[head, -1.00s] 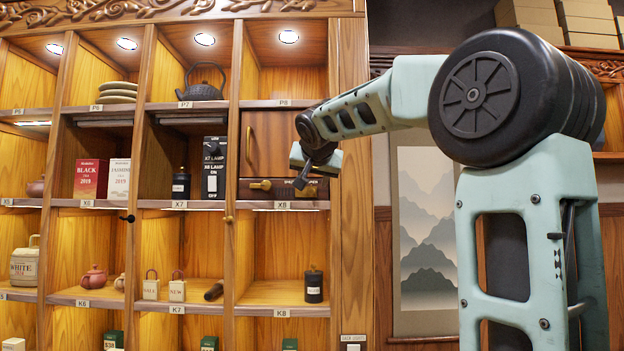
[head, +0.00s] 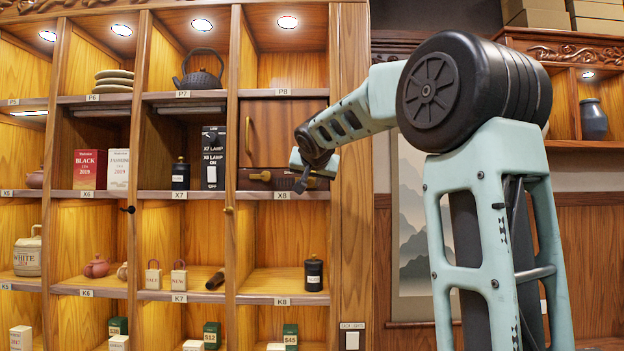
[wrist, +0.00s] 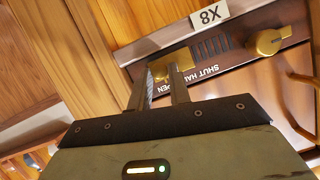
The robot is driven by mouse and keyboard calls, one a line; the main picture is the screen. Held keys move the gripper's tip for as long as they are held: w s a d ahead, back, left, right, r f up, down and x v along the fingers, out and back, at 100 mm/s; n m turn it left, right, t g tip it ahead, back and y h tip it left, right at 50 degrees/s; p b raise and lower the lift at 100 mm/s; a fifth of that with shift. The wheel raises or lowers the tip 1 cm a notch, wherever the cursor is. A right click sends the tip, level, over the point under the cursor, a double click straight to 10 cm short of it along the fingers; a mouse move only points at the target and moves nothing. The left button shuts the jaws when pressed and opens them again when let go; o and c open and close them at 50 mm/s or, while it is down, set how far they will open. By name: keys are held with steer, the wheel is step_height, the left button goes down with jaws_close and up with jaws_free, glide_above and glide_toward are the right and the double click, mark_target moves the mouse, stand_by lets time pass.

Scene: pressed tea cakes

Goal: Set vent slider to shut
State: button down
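The vent panel (head: 288,180) is a dark strip below the wooden door at X8. In the wrist view it appears upside down, with dark slats (wrist: 212,47) and the lettering SHUT, HALF and a partly covered OPEN. A brass piece, apparently the slider knob (wrist: 174,61), shows at the OPEN end, just beyond and between my fingertips. My gripper (wrist: 162,75) has its two fingers apart, with a visible gap; whether they touch the brass cannot be told. In the head view my gripper (head: 302,185) is in front of the panel's right part and hides the slider.
A round brass knob (wrist: 268,42) sits at the panel's other end. The door's brass handle (head: 248,134) is above. The X8 label (wrist: 208,15) is on the shelf edge below. A black canister (head: 313,273) stands in the compartment underneath; the post (head: 350,200) is right.

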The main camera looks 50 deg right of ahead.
steer(key=w+a+b, duration=0.4)
steer(key=shift+w+b, duration=0.35)
steer(key=shift+a+r, duration=0.1)
steer(key=c, duration=1.3)
jaws_free()
steer(key=shift+w+a, duration=0.1)
steer(key=shift+w, duration=0.05)
steer(key=shift+s+a, duration=0.1)
steer(key=shift+s, duration=0.1)
steer(key=b+v, duration=0.6)
steer(key=v, duration=1.1)
